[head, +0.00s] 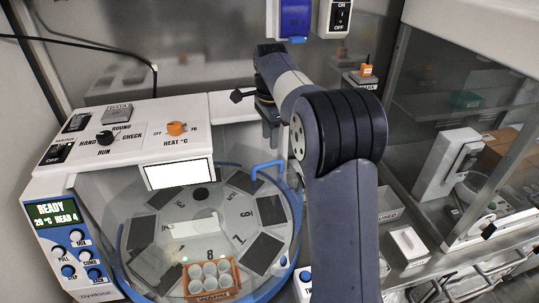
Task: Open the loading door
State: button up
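The machine (180,112) has a white top and a round chamber with a blue rim (297,205). A clear panel with a blue handle (267,166) is at the chamber's right rear; I take it for the loading door. Its outline is faint, so I cannot tell how far it stands open or closed. My gripper (269,128) points down above and behind the handle, apart from it in the picture. Its fingers are small, dark and partly covered by my arm, so their opening does not show.
Inside the chamber is a numbered disc (232,200) with dark plates, and an orange rack (234,272) of white cups. The front panel display (55,211) reads READY. A glass-fronted cabinet (470,90) stands at right. A white box (408,243) sits on the bench beside my arm.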

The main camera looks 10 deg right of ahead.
aim_at(270, 163)
notch_tip(270, 163, down, 9)
jog(key=shift+r+p, duration=0.2)
jog(key=shift+p, duration=0.25)
jog(key=shift+c, duration=0.6)
grip_shut()
